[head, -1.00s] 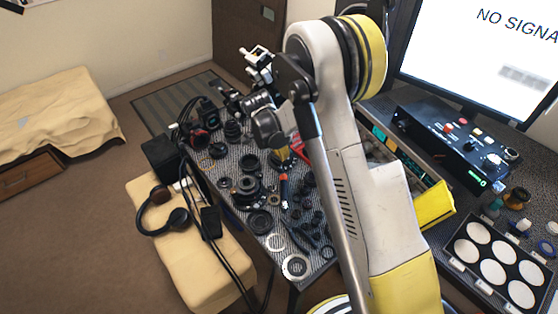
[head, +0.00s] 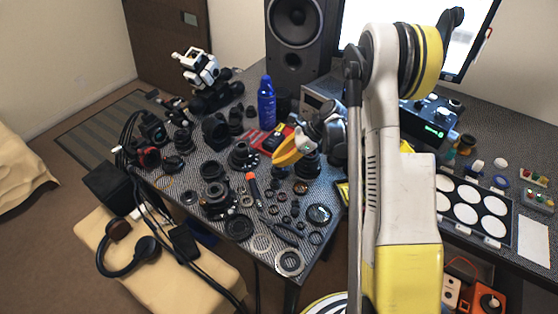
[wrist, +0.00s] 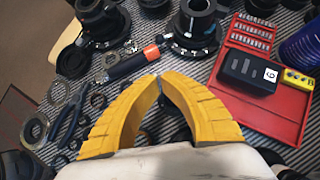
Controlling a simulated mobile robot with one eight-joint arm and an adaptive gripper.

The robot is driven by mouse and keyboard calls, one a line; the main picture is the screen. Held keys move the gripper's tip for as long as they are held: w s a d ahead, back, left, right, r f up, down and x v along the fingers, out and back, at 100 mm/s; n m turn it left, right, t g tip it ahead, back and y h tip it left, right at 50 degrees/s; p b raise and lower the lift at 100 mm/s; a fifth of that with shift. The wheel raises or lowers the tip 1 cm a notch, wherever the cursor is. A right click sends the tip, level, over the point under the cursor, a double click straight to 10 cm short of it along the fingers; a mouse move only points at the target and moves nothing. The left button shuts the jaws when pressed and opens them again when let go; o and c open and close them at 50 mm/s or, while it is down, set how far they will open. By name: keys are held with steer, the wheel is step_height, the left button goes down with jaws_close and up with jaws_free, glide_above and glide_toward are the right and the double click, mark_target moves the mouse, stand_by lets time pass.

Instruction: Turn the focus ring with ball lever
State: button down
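My gripper (head: 276,161) is over the crowded table, its yellow curved fingers pointing left and down in the head view. In the wrist view its fingertips (wrist: 160,77) meet, with nothing visible held between them. A black lens part with a white-marked flange (wrist: 195,22) stands beyond the fingertips, apart from them; it seems to be the black lens part (head: 240,157) left of the gripper in the head view. A second black lens barrel (wrist: 98,22) stands to its left. I cannot make out a ball lever on either, so I cannot tell which bears the focus ring.
An orange-and-black screwdriver (wrist: 130,64) lies left of the fingertips. A red case (wrist: 285,112) with a black box (wrist: 248,78) lies to the right, near a blue bottle (head: 266,104). Loose rings and small parts crowd the front. A speaker (head: 294,35) stands behind.

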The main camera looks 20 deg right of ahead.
mark_target(249, 173)
steer(key=b+x, duration=0.2)
steer(key=x, duration=0.4)
steer(key=shift+f, duration=0.15)
steer(key=a, duration=0.1)
steer(key=w+a+b, duration=0.1)
steer(key=a, duration=0.1)
steer(key=shift+w+f, duration=0.1)
steer(key=shift+f, duration=0.1)
steer(key=shift+w+a, duration=0.15)
steer(key=shift+a, duration=0.15)
steer(key=shift+w+a+f+b, duration=0.1)
steer(key=shift+a+b, duration=0.3)
steer(key=shift+a, duration=0.4)
steer(key=shift+d, duration=0.1)
